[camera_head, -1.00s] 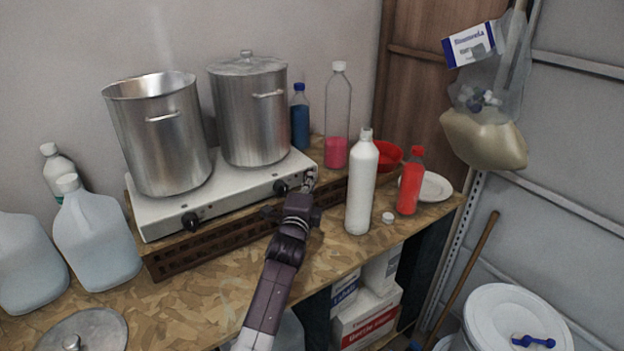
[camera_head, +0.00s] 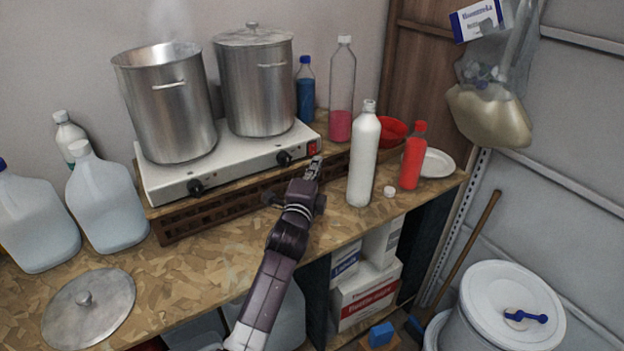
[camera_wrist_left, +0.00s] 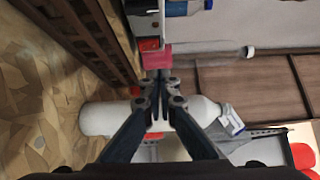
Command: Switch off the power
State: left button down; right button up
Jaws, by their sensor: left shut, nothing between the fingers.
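A white two-burner hot plate (camera_head: 235,160) stands on a brown slatted crate on the table. Its red power switch (camera_head: 312,149) is at the right end of the front panel, right of two black knobs. The switch also shows near the top of the left wrist view (camera_wrist_left: 149,44). I cannot tell its on or off position. My left gripper (camera_head: 317,161) is shut and empty, its fingertips just in front of and below the switch, seemingly apart from it. The closed fingers also show in the left wrist view (camera_wrist_left: 157,80). My right gripper is not in view.
Two steel pots stand on the burners; faint steam rises over the open left pot (camera_head: 168,100). A white bottle (camera_head: 363,160) and a red bottle (camera_head: 412,160) stand right of my gripper. A pot lid (camera_head: 88,310) lies front left.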

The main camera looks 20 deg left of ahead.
pick_arm(q)
jog(key=s+d+b, duration=0.1)
jog(key=s, duration=0.5)
jog(key=shift+d+r, duration=0.2)
jog(key=shift+r, duration=0.25)
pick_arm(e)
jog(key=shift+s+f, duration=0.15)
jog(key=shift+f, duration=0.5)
pick_arm(q)
jog(key=shift+s, duration=0.1)
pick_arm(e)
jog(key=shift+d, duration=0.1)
